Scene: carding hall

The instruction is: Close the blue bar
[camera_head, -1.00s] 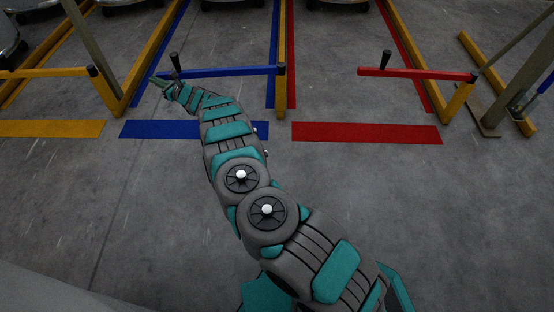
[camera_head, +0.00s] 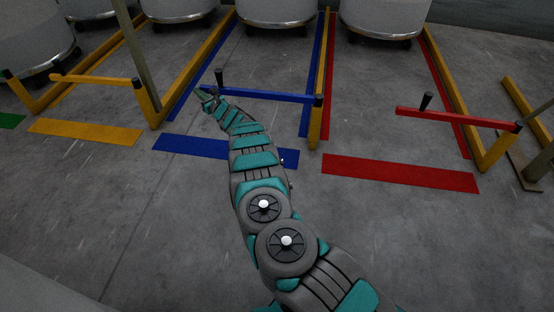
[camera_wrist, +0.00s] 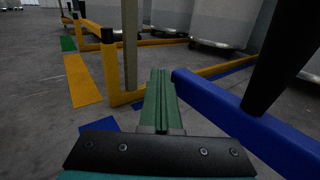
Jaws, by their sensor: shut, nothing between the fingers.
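The blue bar (camera_head: 270,95) runs roughly level from a yellow post (camera_head: 316,125) at its right end. Its left end is free, apart from the yellow post on the left (camera_head: 150,105). A black upright handle (camera_head: 220,77) stands near the free end. My gripper (camera_head: 203,92) is at the free end, just left of the handle. In the wrist view, my gripper's green fingers (camera_wrist: 161,95) are shut and empty. The blue bar (camera_wrist: 240,122) and dark handle (camera_wrist: 283,50) are close on their right. Whether they touch the bar is unclear.
A red bar (camera_head: 455,117) with a black handle is to the right, and a yellow bar (camera_head: 95,79) is to the left. Blue (camera_head: 215,150) and red (camera_head: 400,173) floor strips lie in front. Large grey cans (camera_head: 275,12) stand behind. The near floor is clear.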

